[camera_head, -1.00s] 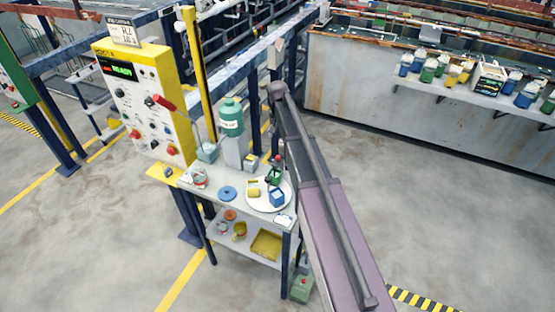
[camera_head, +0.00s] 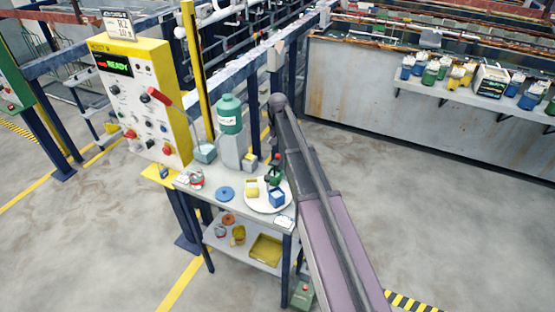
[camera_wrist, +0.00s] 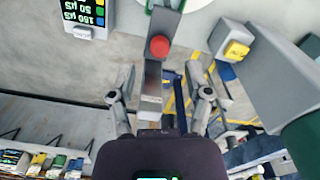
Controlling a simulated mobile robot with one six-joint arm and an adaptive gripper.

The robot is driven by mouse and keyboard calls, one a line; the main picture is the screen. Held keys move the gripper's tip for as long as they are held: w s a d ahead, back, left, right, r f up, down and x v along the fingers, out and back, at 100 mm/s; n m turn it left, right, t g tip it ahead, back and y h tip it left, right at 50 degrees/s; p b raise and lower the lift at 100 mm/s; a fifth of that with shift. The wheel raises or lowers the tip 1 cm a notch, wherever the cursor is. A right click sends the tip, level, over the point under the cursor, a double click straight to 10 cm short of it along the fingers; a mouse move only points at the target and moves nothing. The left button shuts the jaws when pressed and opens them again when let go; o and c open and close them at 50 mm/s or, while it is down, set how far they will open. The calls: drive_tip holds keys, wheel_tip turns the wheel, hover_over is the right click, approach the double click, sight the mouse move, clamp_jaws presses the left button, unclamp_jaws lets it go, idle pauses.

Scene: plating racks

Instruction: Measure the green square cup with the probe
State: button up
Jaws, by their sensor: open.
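The green cup (camera_head: 275,179) stands at the back of a white round plate (camera_head: 262,206), partly hidden by my arm in the head view. A blue square cup (camera_head: 277,199) and a yellow cup (camera_head: 251,188) are on the same plate. In the wrist view a grey bar with a red round knob (camera_wrist: 159,46), perhaps the probe or its holder, lies between the fingers of my gripper (camera_wrist: 160,88). My gripper is open, with a finger apart on each side of the bar. A green edge shows beside the bar at the top. My gripper cannot be made out in the head view.
A blue disc (camera_head: 225,193) lies on the table beside the plate. A green-topped bottle (camera_head: 230,115) on a grey stand is behind. A yellow control panel (camera_head: 135,100) stands at left. A small card (camera_head: 284,220) is at the table's front. Open floor is at right.

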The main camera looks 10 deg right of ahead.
sight(278, 155)
drive_tip(key=shift+f+b, duration=2)
drive_tip(key=shift+f, duration=0.25)
